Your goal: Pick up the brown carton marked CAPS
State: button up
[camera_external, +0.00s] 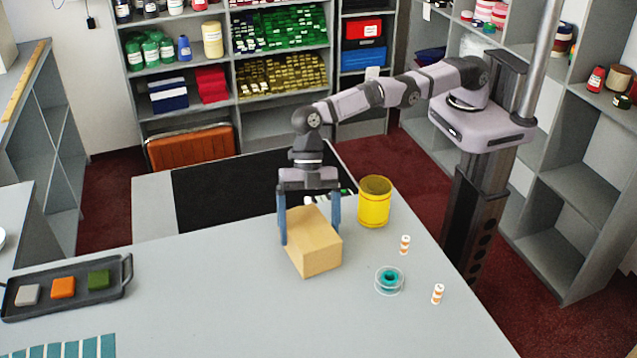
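A plain tan-brown carton (315,250) sits on the grey counter near its far edge, just left of a yellow can. No CAPS mark is readable on the sides I see. My gripper (309,240) points down over the carton, with one blue finger at its left side and the other at its right side. The fingers are wide apart and their tips reach below the carton's top. I cannot tell whether they touch it. The carton appears to rest on the counter.
The yellow can (374,203) stands close to the right finger. A teal spool (389,281) and two small orange-and-white rolls (404,245) are at right. A dark tray (68,287) with coloured blocks and teal strips (80,347) are at left. The middle counter is clear.

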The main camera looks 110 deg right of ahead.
jog(key=shift+r, duration=0.1)
jog(key=shift+c, duration=0.2)
jog(key=c, duration=0.4)
